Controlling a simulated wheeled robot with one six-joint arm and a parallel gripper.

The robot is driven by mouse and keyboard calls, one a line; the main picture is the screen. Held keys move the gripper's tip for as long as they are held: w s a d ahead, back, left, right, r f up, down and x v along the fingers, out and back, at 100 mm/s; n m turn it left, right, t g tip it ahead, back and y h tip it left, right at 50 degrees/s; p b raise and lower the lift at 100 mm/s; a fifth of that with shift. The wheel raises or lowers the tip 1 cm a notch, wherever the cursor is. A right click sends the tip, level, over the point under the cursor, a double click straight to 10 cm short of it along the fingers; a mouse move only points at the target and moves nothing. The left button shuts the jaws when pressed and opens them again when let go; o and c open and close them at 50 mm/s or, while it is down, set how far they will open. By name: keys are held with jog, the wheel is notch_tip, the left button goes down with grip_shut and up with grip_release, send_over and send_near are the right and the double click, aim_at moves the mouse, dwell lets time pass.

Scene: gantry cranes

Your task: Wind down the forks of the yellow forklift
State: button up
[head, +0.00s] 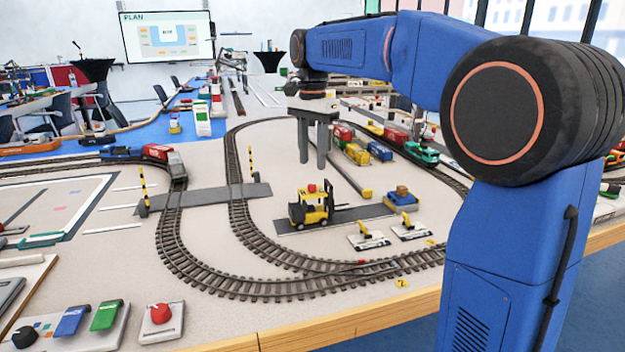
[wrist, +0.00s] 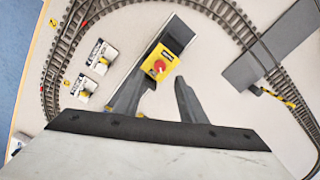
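The yellow forklift (head: 311,207) stands on a dark grey strip (head: 355,216), with a red knob (head: 312,188) on its roof and a dark mast (head: 328,201) at its right end. In the wrist view the forklift (wrist: 170,47) shows from above, with its red knob (wrist: 158,66) just beyond my fingertips. The height of its forks cannot be made out. My gripper (head: 312,164) points down, above and a little behind the forklift in the head view. Its two fingers are apart with nothing between them, also in the wrist view (wrist: 161,85).
A blue-and-orange load on a yellow base (head: 402,198) stands right of the forklift. Two white lever blocks (head: 368,238) (head: 410,229) stand in front. Curved track (head: 290,288) runs around this area. A train with a green engine (head: 421,153) stands behind.

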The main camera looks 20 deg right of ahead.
aim_at(312, 184)
notch_tip(312, 184, down, 7)
jog(key=shift+r, duration=0.1)
dwell(0.4)
grip_shut()
